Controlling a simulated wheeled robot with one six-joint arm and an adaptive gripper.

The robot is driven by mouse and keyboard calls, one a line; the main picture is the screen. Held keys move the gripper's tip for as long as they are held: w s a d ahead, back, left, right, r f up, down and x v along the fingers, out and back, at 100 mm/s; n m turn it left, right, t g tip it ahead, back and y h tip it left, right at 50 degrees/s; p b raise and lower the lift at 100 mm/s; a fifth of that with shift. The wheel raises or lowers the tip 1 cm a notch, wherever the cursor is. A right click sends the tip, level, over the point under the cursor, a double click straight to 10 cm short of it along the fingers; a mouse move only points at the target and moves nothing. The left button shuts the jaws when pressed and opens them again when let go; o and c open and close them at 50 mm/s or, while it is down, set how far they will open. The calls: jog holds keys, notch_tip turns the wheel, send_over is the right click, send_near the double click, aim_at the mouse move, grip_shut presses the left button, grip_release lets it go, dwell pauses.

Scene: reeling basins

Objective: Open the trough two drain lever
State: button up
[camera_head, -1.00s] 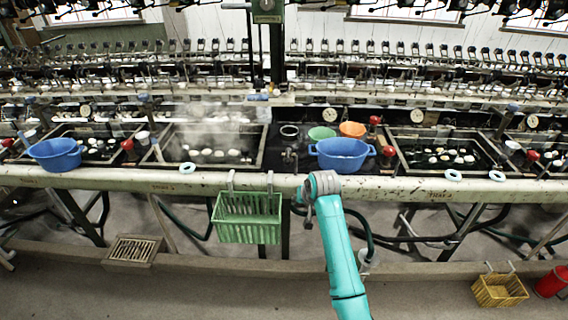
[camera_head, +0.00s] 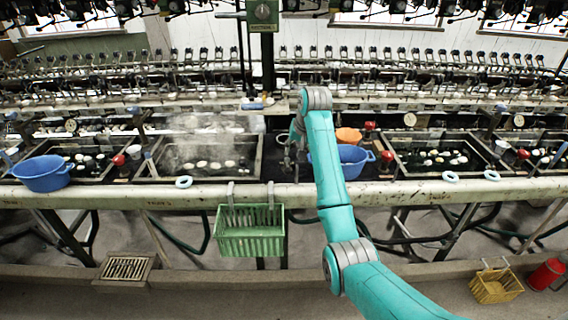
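Several water troughs sit in the long bench. A steaming trough (camera_head: 262,160) is left of centre and another trough (camera_head: 392,158) is on the right, both with pale cocoons floating. Red-knobbed handles stand beside the troughs: one red knob (camera_head: 119,160) left of the steaming trough, one red knob (camera_head: 387,157) at the right trough's left edge, and another red knob (camera_head: 523,154) farther right. I cannot tell which is trough two's drain lever; the front labels are too small to read. My gripper (camera_head: 289,160) hangs over the bench between the two troughs, small and dark; its finger state is unclear.
A blue basin (camera_head: 354,160) and an orange bowl (camera_head: 348,135) stand behind my arm. Another blue basin (camera_head: 42,174) is far left. A green basket (camera_head: 250,243) hangs on the bench front. A yellow basket (camera_head: 496,288) and red bucket (camera_head: 546,273) stand on the floor right.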

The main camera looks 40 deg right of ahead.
jog(key=x, duration=1)
jog(key=shift+f, duration=0.25)
jog(key=shift+c, duration=0.2)
grip_shut()
jog(key=shift+f, duration=0.1)
